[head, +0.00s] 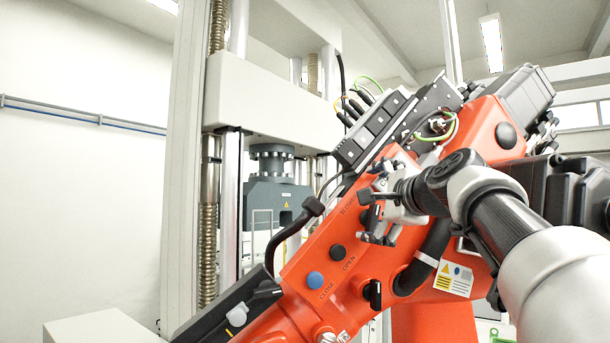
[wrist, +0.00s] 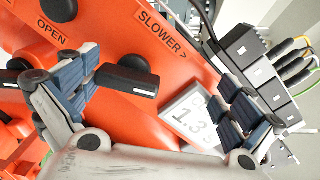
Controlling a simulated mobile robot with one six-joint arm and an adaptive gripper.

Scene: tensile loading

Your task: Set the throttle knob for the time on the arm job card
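My gripper (head: 378,218) is close in front of the orange arm's face, and its fingers stand apart in the wrist view (wrist: 152,88). A black knob (wrist: 127,80) with a white mark at its end lies between the fingers, nearer the left finger. That finger overlaps the knob's left side; I cannot tell whether they touch. "SLOWER >" is printed above the knob. In the head view my gripper covers much of the knob area.
A dark button (head: 337,252) is marked OPEN and a blue button (head: 315,280) is marked CLOSE. Another black knob (head: 373,293) sits lower down. A white label (head: 453,278) with yellow marks is on the arm. Black modules with cables (head: 372,128) run along the upper edge.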

